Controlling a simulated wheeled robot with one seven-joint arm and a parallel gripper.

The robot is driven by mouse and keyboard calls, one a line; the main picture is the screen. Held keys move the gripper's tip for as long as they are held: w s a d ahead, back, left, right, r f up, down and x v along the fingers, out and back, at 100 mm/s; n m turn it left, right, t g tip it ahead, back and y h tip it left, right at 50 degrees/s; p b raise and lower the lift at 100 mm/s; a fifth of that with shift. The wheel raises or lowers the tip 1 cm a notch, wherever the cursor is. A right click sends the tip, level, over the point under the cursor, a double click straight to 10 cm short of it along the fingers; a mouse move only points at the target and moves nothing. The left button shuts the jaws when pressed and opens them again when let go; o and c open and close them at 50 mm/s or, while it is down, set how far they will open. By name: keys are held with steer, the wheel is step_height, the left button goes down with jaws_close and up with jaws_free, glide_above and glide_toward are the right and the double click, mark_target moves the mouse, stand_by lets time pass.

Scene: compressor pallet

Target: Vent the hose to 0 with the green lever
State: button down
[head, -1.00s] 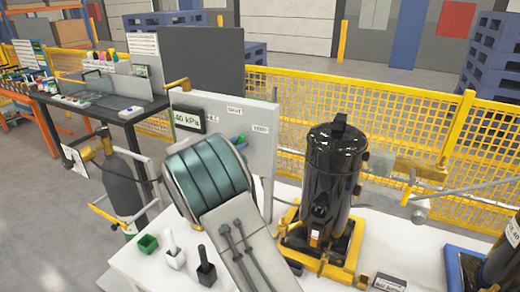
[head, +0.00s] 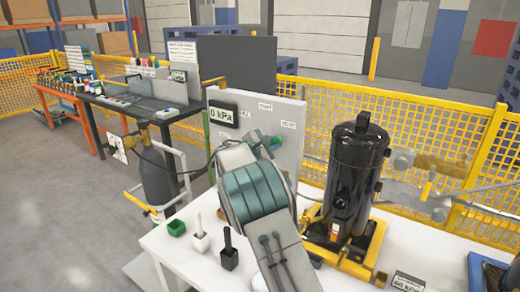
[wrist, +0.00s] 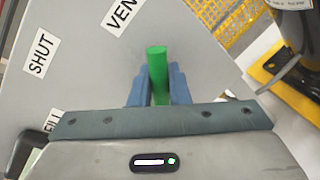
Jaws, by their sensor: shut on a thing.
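The green lever (head: 277,142) is on the upright grey panel (head: 297,110), near its right-hand label. In the wrist view the green lever (wrist: 157,68) stands between my two blue fingers, its tip beside the VENT label (wrist: 122,17). My gripper (wrist: 158,88) is shut on it. In the head view my gripper (head: 269,146) is at the lever, its fingers partly hidden by my arm. The pressure display (head: 222,115) on the panel appears to read 0 kPa. The SHUT label (wrist: 41,53) and a partly covered FILL label (wrist: 53,121) are further left. The hose is hard to make out.
A black compressor (head: 357,180) stands on a yellow-framed base right of the panel. Green, white and black small holders (head: 200,242) sit at the white table's left front. A grey cylinder (head: 156,180) stands left. Yellow mesh fence (head: 455,165) runs behind.

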steer(key=shift+s+d+f+m+b, duration=0.15)
steer(key=shift+d+f+m+b, duration=0.3)
steer(key=shift+b, duration=0.3)
steer(key=shift+s+b, duration=0.1)
steer(key=shift+b, duration=0.3)
steer(key=c, duration=1.4)
jaws_free()
steer(key=shift+c, duration=0.2)
steer(key=shift+a, duration=0.1)
steer(key=shift+a, duration=0.1)
